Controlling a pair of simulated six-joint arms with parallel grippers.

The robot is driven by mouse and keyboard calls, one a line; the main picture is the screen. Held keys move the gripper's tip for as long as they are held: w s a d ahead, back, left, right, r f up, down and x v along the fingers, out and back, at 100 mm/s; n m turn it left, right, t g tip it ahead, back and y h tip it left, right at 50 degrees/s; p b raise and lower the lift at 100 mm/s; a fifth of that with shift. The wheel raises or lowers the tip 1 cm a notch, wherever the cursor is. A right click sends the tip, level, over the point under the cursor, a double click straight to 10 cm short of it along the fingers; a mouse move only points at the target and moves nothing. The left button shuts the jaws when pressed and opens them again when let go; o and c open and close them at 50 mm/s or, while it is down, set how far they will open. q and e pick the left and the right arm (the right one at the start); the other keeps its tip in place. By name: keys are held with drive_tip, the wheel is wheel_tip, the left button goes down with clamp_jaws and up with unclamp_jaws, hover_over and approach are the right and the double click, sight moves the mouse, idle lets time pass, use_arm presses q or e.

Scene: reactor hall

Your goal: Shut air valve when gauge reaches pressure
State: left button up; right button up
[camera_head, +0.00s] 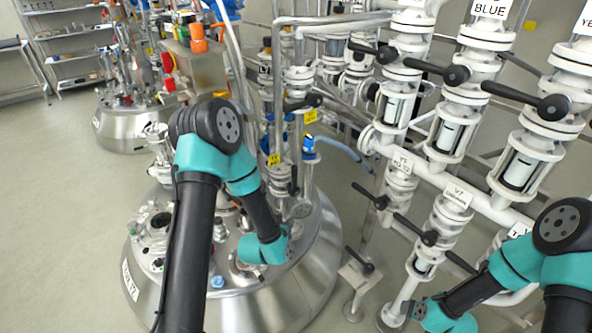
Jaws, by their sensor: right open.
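My left arm reaches over the large steel reactor (318,283). Its teal wrist end (265,250) is above the lid, and the fingers are too hidden to read. My right gripper (412,309) is open at the lower right, near the foot of the white valve piping, with nothing visible in it. A black-handled valve (304,102) sits on the pipes behind the reactor, beside a yellow tag (310,116). I cannot tell whether it is the air valve. A blue-topped fitting (309,147) stands below it. No gauge reading is legible.
A second steel reactor (128,128) and shelves (70,45) stand at the back left. The left floor is clear.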

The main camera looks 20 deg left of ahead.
sight(293, 173)
use_arm(q)
drive_tip(key=w+a+r+t+y, duration=0.2)
drive_tip(key=a+r+t, duration=0.1)
drive_tip(key=r, duration=0.4)
drive_tip(key=shift+w+t, duration=0.25)
drive_tip(key=shift+t, duration=0.15)
use_arm(e)
drive_tip(key=s+d+r+m+g, duration=0.1)
drive_tip(key=s+d+g, duration=0.1)
drive_tip(key=s, duration=0.6)
drive_tip(key=s+d+m+g+h, duration=0.1)
drive_tip(key=s+d, duration=0.3)
drive_tip(key=s, duration=0.4)
drive_tip(key=shift+d+r+m+g, duration=0.25)
drive_tip(key=shift+r+m+g, duration=0.15)
drive_tip(key=shift+g, duration=0.4)
use_arm(q)
drive_tip(key=shift+a, duration=0.1)
use_arm(e)
drive_tip(key=shift+s, duration=0.1)
use_arm(q)
drive_tip(key=w, duration=0.5)
drive_tip(key=w+a, duration=0.1)
drive_tip(key=w, duration=1.1)
drive_tip(key=shift+w+a, duration=0.2)
drive_tip(key=shift+c, duration=0.3)
clamp_jaws()
